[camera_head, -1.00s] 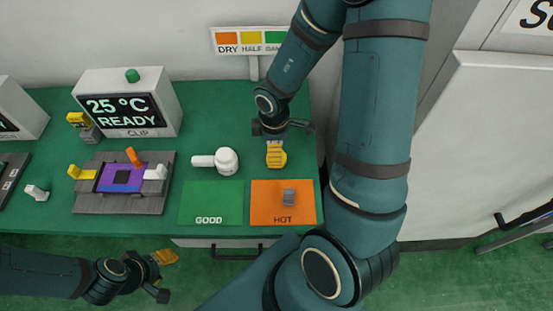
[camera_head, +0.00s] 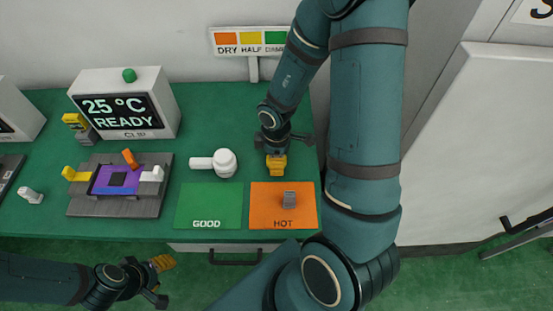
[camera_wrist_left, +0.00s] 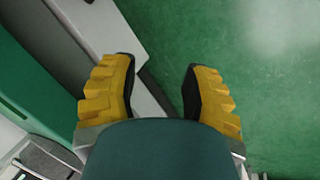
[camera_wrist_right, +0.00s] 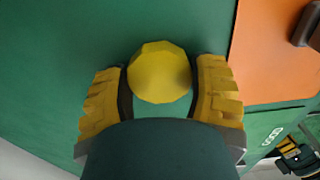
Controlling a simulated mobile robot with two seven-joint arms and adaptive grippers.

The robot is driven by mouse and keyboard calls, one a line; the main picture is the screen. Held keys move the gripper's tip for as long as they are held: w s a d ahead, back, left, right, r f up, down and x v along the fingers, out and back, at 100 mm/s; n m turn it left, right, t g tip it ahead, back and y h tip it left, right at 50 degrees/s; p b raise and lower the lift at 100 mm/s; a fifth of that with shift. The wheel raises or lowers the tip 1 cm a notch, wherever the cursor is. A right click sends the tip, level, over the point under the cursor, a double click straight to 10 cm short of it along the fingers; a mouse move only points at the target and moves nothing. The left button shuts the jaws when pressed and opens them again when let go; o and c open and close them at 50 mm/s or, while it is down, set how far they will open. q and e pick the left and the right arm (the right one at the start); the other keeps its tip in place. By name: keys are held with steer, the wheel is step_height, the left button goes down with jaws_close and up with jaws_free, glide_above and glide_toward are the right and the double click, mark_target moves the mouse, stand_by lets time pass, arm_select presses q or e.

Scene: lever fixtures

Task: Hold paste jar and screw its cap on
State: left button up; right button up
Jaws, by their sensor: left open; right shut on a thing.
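A yellow, many-sided round piece (camera_wrist_right: 158,72) sits between the fingers of my right gripper (camera_wrist_right: 162,92) in the right wrist view. I cannot tell whether it is the jar's cap or a capped jar, and its lower part is hidden. In the head view my right gripper (camera_head: 277,166) is shut on it, low over the green table behind the orange mat. My left gripper (camera_head: 163,269) is open and empty, in front of the table edge over the floor. Its two fingers are apart in the left wrist view (camera_wrist_left: 160,88).
A white handled piece (camera_head: 225,162) lies left of my right gripper. A green GOOD mat (camera_head: 208,202) and an orange HOT mat (camera_head: 265,203) with a grey block (camera_head: 289,199) lie in front. A grey fixture (camera_head: 120,206) and a display box (camera_head: 160,105) stand left.

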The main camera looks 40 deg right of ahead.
step_height(320, 180, up, 9)
steer(key=p, duration=0.4)
steer(key=shift+r, duration=0.5)
